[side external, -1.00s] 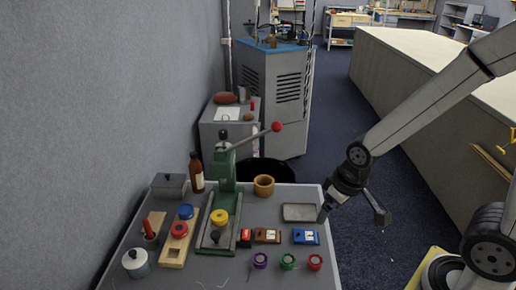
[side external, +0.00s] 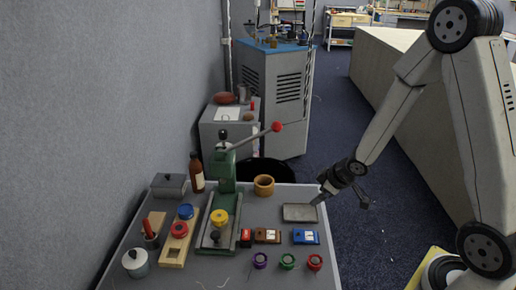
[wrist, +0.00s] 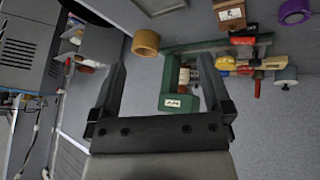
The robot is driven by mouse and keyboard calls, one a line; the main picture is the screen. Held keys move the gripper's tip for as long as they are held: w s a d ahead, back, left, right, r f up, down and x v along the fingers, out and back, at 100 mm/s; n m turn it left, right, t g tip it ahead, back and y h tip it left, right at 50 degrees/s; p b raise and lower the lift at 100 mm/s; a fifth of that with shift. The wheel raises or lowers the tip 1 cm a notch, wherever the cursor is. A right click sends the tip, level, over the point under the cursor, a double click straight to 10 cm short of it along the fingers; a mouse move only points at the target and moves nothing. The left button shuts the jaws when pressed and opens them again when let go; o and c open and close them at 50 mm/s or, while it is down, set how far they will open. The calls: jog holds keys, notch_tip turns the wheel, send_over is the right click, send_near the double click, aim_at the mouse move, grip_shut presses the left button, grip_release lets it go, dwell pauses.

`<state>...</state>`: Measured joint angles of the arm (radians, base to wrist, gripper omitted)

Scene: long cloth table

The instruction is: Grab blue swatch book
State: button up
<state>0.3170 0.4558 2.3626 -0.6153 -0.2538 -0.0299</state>
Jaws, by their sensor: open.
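The blue swatch book (side external: 306,237) lies flat on the grey table near its right edge, with a pale label on its top. It is not clearly visible in the wrist view. My gripper (side external: 341,202) is above the table's right edge, behind and to the right of the blue swatch book and apart from it. In the wrist view my gripper (wrist: 165,90) shows two spread fingers with nothing held between them.
A brown swatch book (side external: 267,236) lies left of the blue one. A grey tray (side external: 299,213) lies behind it. Green and red spools (side external: 315,263) stand in front. A green press (side external: 222,190) with a long lever and a wooden cup (side external: 264,186) stand farther left.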

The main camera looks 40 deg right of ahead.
aim_at(302, 235)
jog(key=f+n+y, duration=0.1)
jog(key=f, duration=0.1)
jog(key=d+f+n+t+y, duration=0.1)
jog(key=f, duration=0.1)
jog(key=d+f+y, duration=0.1)
jog(key=f, duration=0.1)
jog(key=shift+w+d+f+n+t, duration=0.25)
jog(key=shift+w+f+n+t, duration=0.05)
jog(key=shift+f+n+t, duration=0.1)
jog(key=s+f+n+y, duration=0.1)
jog(key=s+f+y, duration=0.1)
jog(key=s+a+f+t+y, duration=0.1)
jog(key=s+f+y, duration=0.1)
jog(key=y, duration=0.1)
jog(key=shift+s+a+f+n, duration=0.1)
jog(key=shift+a+n, duration=0.05)
jog(key=shift+n, duration=0.25)
jog(key=shift+s+a+f+y, duration=0.1)
jog(key=shift+s+a+y, duration=0.05)
jog(key=shift+s+y, duration=0.3)
jog(key=shift+s+a+f+y, duration=0.15)
jog(key=shift+s+y, duration=0.15)
jog(key=shift+y, duration=0.15)
jog(key=shift+w, duration=0.1)
jog(key=shift+x, duration=1.2)
jog(key=shift+x, duration=2.6)
